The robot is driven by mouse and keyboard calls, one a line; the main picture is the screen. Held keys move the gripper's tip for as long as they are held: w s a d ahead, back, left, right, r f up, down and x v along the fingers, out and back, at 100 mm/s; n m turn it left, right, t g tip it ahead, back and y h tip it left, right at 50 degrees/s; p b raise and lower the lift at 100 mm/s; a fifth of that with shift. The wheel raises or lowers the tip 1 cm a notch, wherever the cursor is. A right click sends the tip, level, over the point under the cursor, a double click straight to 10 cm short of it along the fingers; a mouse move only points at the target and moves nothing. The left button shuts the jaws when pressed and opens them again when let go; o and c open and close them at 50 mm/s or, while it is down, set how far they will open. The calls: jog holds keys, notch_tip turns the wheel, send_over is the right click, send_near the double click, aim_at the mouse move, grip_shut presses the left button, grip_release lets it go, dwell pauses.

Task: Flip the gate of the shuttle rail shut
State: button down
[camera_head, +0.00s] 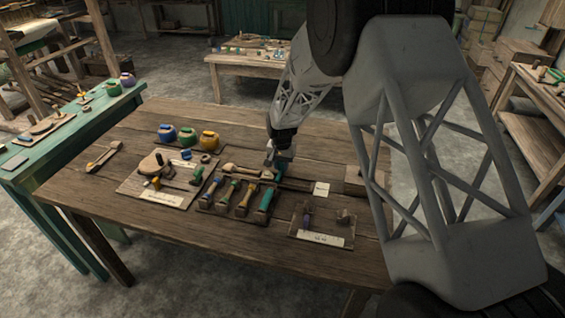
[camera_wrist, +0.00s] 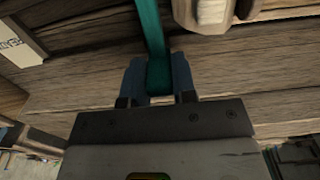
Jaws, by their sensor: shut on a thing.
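My gripper (camera_wrist: 158,82) has its two blue fingers closed on a teal bar, which I take for the gate (camera_wrist: 152,30) of the shuttle rail. The bar runs from between the fingertips to the top edge of the wrist view. In the head view my gripper (camera_head: 275,165) is low over the middle of the wooden table, at the left end of a dark rail (camera_head: 298,185). The gate's angle and its hinge cannot be made out there. A wooden block beside the bar shows in the wrist view.
A board with several coloured-handled tools (camera_head: 243,200) lies just in front of my gripper. A pale card (camera_head: 321,188) lies at the rail's right. Three coloured pots (camera_head: 187,136) stand at the back left. A small board (camera_head: 322,238) lies at the front right. Bare table remains at the front left.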

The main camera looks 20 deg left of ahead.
aim_at(281, 170)
jog(key=shift+s, duration=0.4)
jog(key=c, duration=0.9)
grip_release()
jog(key=shift+r, duration=0.1)
jog(key=shift+r, duration=3.8)
